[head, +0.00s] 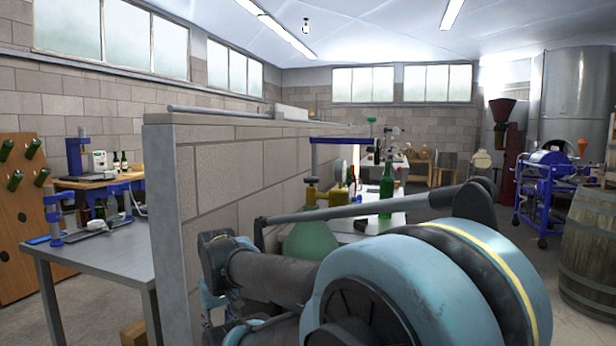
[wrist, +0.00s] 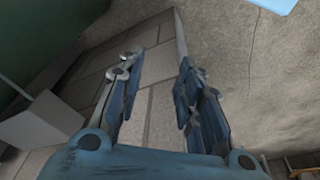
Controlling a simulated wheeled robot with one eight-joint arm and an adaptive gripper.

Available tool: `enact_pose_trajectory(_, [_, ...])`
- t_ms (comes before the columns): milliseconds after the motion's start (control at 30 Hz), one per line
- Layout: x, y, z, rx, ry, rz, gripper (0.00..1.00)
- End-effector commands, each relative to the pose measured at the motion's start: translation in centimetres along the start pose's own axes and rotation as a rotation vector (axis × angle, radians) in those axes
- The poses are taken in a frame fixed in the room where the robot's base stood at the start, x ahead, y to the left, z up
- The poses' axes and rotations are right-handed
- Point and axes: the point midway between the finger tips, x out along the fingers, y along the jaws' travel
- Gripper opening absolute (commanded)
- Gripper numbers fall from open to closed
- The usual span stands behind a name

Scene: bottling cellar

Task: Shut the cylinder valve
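A green gas cylinder (head: 311,242) shows its rounded shoulder behind my arm in the head view, beside the block wall. A yellow fitting (head: 328,195), apparently its valve, sits above the shoulder; whether it is open or shut cannot be told. My arm hides the cylinder's lower part. My gripper (wrist: 158,62) shows in the wrist view with its two fingers spread and nothing between them. A dark green surface (wrist: 35,30) fills the upper left there, perhaps the cylinder, apart from the fingers.
A block partition wall (head: 245,175) stands close on the left of my arm. A grey metal table (head: 95,262) is left of it. A bench with a green bottle (head: 387,180) lies beyond the cylinder. A wooden barrel (head: 588,245) and blue machine (head: 548,185) stand right.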

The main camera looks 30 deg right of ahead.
Motion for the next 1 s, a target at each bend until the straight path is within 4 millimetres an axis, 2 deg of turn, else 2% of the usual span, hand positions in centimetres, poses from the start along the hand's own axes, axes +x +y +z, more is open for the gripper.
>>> enact_pose_trajectory(33, [0.0,0.0,0.0,0.000,0.000,0.000,0.33])
enact_pose_trajectory(100, [-0.2,0.0,0.1,-0.001,0.003,0.001,0.49])
enact_pose_trajectory(200, [-1.6,0.3,0.1,-0.008,0.007,0.007,0.68])
enact_pose_trajectory(267, [-2.8,0.7,-0.8,-0.020,0.000,0.015,0.68])
enact_pose_trajectory(367, [-5.7,2.2,-3.0,-0.048,-0.022,0.036,0.68])
enact_pose_trajectory(667, [-17.4,7.5,-11.6,-0.185,-0.124,0.104,0.68])
enact_pose_trajectory(1000, [-29.2,15.2,-20.1,-0.333,-0.264,0.138,0.68])
